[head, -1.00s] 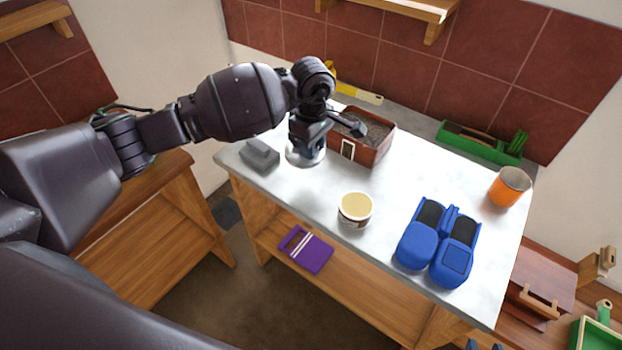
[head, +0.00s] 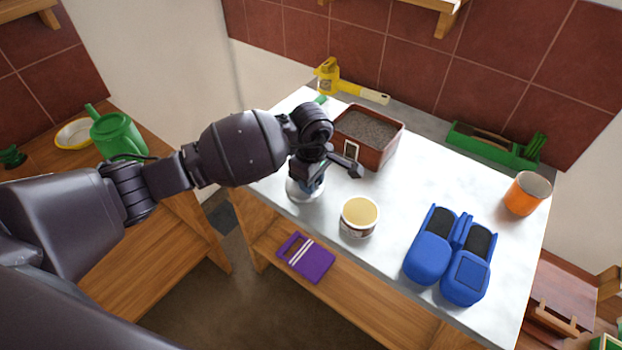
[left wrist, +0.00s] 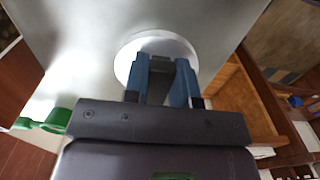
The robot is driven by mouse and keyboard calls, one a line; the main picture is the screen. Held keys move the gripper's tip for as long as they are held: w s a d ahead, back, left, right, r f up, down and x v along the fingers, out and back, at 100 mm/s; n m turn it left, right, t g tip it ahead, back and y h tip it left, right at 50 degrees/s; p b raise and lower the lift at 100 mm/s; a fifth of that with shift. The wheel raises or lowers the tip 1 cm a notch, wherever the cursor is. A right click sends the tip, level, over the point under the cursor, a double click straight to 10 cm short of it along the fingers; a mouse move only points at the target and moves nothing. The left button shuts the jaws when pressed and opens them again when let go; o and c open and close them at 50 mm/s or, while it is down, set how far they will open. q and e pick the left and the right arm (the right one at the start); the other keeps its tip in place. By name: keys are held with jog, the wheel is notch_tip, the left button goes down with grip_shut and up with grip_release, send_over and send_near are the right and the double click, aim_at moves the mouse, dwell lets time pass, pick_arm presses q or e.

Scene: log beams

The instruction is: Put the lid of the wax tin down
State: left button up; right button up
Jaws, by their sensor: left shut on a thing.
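The wax tin (head: 360,217) stands open on the table, showing pale yellow wax. My left gripper (head: 308,184) is left of the tin, pointing down and shut on the round white lid (head: 298,195). The lid is near the table's left front edge. In the left wrist view, the blue fingers (left wrist: 161,80) are on the lid (left wrist: 128,58), partly covering it. I cannot tell whether the lid touches the tabletop. My right gripper is not in view.
A red-brown box of grey material (head: 370,130) stands behind my gripper. A yellow tool (head: 350,85) and a green caddy (head: 495,147) lie at the back. The tabletop between tin and box is clear.

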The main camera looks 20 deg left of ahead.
pick_arm(q)
jog(key=shift+r, duration=0.1)
jog(key=o, duration=0.9)
